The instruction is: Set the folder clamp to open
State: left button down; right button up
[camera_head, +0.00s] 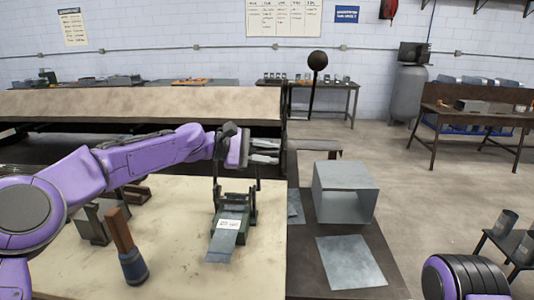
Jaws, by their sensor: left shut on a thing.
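The folder shows as a long machine with a tan front beam (150,103) across the back left. A dark lever with a black ball knob (317,60) stands upright near its right end; I cannot tell whether this is the clamp handle. My left gripper (265,151) is in front of the folder, its fingers pointing right, left of and below the knob and apart from it. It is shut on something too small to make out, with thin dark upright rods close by. My right gripper is out of view; part of my right arm shows at the bottom right.
Below my left gripper, a small green tool (235,215) stands on the pale bench top (185,265). A wooden-handled tool (127,250) is to its left. An open square metal duct (345,192) and a flat sheet (350,262) are on the dark table at right.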

pick_arm(q)
jog(key=c, duration=1)
grip_release()
jog(key=shift+o, duration=0.2)
jog(key=shift+a, duration=0.1)
jog(key=b+v, duration=0.3)
jog(key=v, duration=0.7)
jog(key=shift+a+b, duration=0.15)
jog(key=shift+b, duration=0.2)
jog(key=shift+s+a, duration=0.1)
